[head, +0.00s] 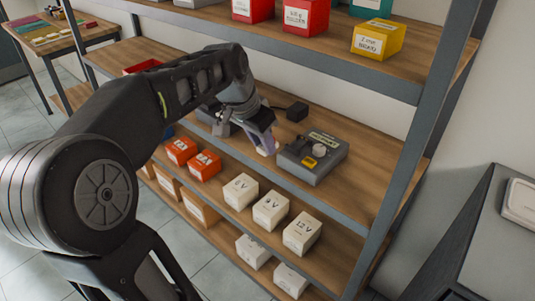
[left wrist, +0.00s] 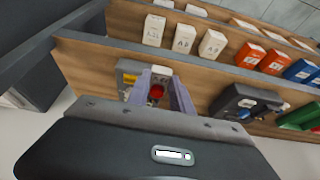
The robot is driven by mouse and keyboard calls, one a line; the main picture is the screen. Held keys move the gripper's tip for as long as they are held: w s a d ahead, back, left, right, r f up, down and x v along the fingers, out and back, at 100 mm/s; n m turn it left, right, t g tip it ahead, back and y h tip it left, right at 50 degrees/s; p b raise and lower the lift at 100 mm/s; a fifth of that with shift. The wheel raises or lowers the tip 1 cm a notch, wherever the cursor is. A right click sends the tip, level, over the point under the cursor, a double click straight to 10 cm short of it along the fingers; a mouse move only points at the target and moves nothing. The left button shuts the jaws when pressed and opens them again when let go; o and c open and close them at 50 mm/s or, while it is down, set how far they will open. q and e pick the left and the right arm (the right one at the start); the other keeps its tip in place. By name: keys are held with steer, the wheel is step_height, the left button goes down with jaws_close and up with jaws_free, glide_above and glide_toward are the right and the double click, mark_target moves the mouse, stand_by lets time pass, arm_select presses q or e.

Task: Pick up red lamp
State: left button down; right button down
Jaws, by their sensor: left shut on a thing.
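The red lamp (left wrist: 156,91) shows in the left wrist view as a small red rounded thing between the purple fingers of my left gripper (left wrist: 162,84). The gripper is shut on it. In the head view my left gripper (head: 263,143) is low over the middle shelf, close to the left side of a grey device (head: 322,164) with a white knob and a yellow part. The lamp is hidden in the head view. I cannot tell whether the lamp touches the device or shelf. My right gripper is in neither view.
The middle shelf (head: 365,190) carries a black adapter (head: 297,111) behind the gripper. Orange boxes (head: 182,150) and white boxes (head: 271,209) stand on the shelf below. Red and yellow bins (head: 378,40) are above. A grey rack post (head: 405,160) stands right of the device.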

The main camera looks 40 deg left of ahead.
arm_select(q)
step_height(320, 180, up, 9)
stand_by(0.8)
